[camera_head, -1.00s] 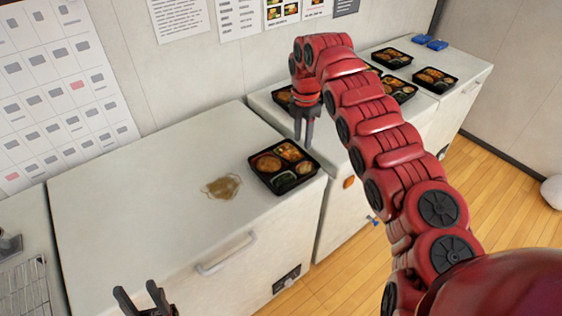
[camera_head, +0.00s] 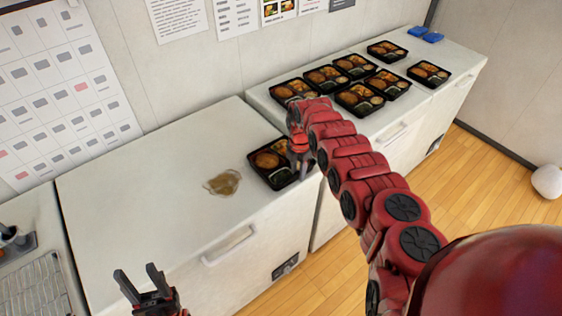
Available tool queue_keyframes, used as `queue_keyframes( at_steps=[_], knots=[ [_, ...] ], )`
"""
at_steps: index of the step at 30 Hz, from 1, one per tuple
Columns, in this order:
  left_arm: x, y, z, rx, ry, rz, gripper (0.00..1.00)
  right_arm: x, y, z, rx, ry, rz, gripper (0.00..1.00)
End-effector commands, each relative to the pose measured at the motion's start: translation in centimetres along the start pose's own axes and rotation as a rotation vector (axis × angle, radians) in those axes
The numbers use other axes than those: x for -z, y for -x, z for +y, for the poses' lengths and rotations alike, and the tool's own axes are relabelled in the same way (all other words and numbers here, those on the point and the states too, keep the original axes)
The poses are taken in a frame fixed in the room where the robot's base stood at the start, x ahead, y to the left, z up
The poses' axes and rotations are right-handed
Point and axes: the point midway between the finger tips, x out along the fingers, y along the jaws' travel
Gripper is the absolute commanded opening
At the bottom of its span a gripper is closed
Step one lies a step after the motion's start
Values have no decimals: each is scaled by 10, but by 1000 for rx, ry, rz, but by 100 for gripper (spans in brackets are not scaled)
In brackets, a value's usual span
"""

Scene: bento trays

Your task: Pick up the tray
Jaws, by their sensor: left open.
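A black bento tray (camera_head: 262,178) with food in its compartments sits on the near white freezer, close to its right edge. My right gripper (camera_head: 302,178) points down at the tray's right side and hides that part of it. I cannot tell whether its fingers touch the tray or how far apart they are. My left gripper (camera_head: 139,284) is open and empty at the bottom left, in front of the near freezer and away from the tray.
A brown stain (camera_head: 222,183) lies left of the tray on the near freezer (camera_head: 140,190). Several more bento trays (camera_head: 428,74) and blue items (camera_head: 432,38) are on the far freezer. A wire rack (camera_head: 38,285) is at the lower left.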

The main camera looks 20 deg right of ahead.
Motion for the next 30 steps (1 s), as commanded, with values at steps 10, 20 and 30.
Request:
queue_keyframes(
  at_steps=[10, 20, 30],
  knots=[
    [0, 0, 0, 0, 0, 0, 50, -1, -5, 0, 0, -1, -3, 36],
    [0, 0, 0, 0, 0, 0, 50, -1, -5, 0, 0, -1, -3, 0],
    [0, 0, 0, 0, 0, 1, 50, -1, -5, 0, 1, -1, -2, 0]
  ],
)
